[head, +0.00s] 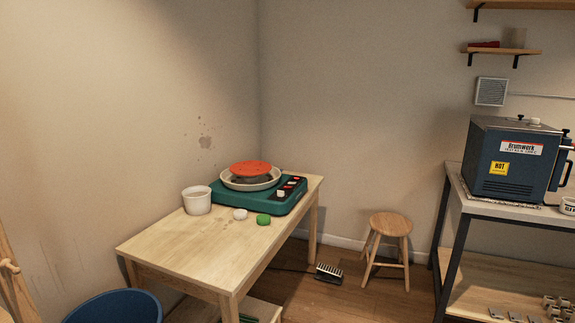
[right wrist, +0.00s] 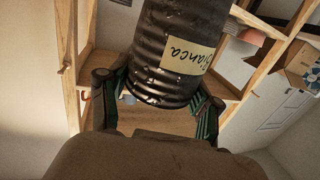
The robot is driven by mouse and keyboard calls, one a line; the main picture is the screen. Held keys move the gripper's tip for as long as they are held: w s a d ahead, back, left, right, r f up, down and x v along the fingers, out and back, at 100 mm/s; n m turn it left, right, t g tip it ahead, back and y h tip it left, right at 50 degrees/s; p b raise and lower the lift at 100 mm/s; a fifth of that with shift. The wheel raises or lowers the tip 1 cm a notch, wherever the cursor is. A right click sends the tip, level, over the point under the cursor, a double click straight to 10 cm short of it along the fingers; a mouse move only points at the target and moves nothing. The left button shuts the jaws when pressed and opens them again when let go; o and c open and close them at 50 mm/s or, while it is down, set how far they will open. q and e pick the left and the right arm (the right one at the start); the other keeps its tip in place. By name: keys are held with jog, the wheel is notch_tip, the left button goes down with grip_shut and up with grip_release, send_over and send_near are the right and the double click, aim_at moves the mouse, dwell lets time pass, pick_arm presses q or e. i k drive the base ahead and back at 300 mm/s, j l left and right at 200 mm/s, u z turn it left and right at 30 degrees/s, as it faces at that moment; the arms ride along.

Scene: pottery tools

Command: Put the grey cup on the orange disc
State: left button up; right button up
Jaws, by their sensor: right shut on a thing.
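The orange disc (head: 251,168) lies on the pottery wheel inside a pale round basin (head: 250,184) on a green base. Nothing stands on the disc. My right gripper (right wrist: 158,95) is shut on a dark grey ribbed cylinder (right wrist: 168,60) in the right wrist view, with one finger at each side. The cylinder has a cream label reading "Bianca", and its upper end is cut off by the frame. I cannot tell surely whether it is the grey cup. Neither gripper shows in the head view.
The wooden table (head: 170,245) also holds a white tub (head: 197,200), a white lump (head: 240,214) and a green lump (head: 263,219) near the wheel. Its front part is clear. A stool (head: 390,226), brush (head: 329,272) and blue kiln (head: 508,160) are at right; a blue bin (head: 112,306) is in front.

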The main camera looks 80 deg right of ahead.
aim_at(250, 167)
jog(key=l+z, duration=0.1)
jog(key=l, duration=0.45)
jog(key=l+z, duration=0.15)
jog(key=l, duration=0.4)
jog(key=i+l+z, duration=0.1)
jog(key=l, duration=0.4)
jog(key=i+l+z, duration=0.15)
jog(key=l, duration=0.4)
jog(key=i+l+z, duration=0.1)
jog(key=l, duration=0.4)
jog(key=i+l, duration=0.1)
jog(key=l, duration=0.35)
jog(key=i+l, duration=0.1)
jog(key=l, duration=0.35)
jog(key=i+l, duration=0.1)
jog(key=l, duration=0.35)
jog(key=i+l, duration=0.1)
jog(key=l, duration=0.35)
jog(key=i+l, duration=0.1)
jog(key=l, duration=0.35)
